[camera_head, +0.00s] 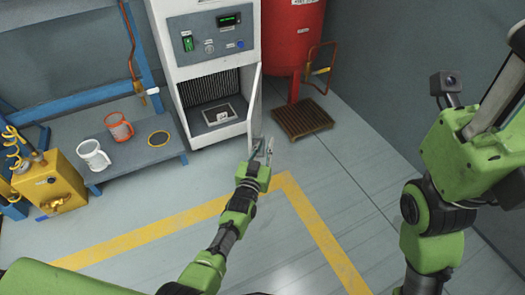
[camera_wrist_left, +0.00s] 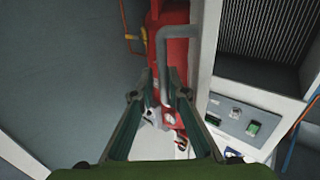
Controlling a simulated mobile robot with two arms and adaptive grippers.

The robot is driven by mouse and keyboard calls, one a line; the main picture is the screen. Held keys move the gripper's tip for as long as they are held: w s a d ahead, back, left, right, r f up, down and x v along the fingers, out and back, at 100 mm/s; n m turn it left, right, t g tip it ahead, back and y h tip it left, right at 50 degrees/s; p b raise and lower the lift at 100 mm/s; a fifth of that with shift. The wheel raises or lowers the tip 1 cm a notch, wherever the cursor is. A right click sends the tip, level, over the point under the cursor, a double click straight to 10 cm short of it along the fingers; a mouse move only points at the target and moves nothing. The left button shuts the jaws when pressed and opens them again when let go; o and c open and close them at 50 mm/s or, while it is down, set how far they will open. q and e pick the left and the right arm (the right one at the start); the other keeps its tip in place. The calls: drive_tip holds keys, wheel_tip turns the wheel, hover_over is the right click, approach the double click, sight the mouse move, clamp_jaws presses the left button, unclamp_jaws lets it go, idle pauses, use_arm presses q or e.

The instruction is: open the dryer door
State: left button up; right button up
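The dryer (camera_head: 211,75) is the white cabinet with a dark ribbed chamber and a control panel above it. Its door (camera_head: 254,105) stands swung out at the right side of the chamber, seen nearly edge-on. In the left wrist view the door edge (camera_wrist_left: 206,60) carries a grey bent handle (camera_wrist_left: 165,60). My left gripper (camera_head: 263,149) is by the door's lower outer end, with its fingers apart. In the wrist view my left gripper (camera_wrist_left: 163,78) has the handle bar between its fingertips, with gaps showing; contact is unclear. My right arm shows at the right, but its fingers do not.
A red tank (camera_head: 291,35) stands right of the dryer, with a brown slatted pallet (camera_head: 302,119) below. At left, a blue-grey bench (camera_head: 125,165) holds a white mug (camera_head: 93,155) and an orange mug (camera_head: 119,127). A yellow box (camera_head: 50,184) stands beside it. The front floor is clear.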

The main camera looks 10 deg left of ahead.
use_arm(q)
drive_tip(key=s, duration=1.1)
drive_tip(key=shift+s+a, duration=0.4)
drive_tip(key=shift+a, duration=0.05)
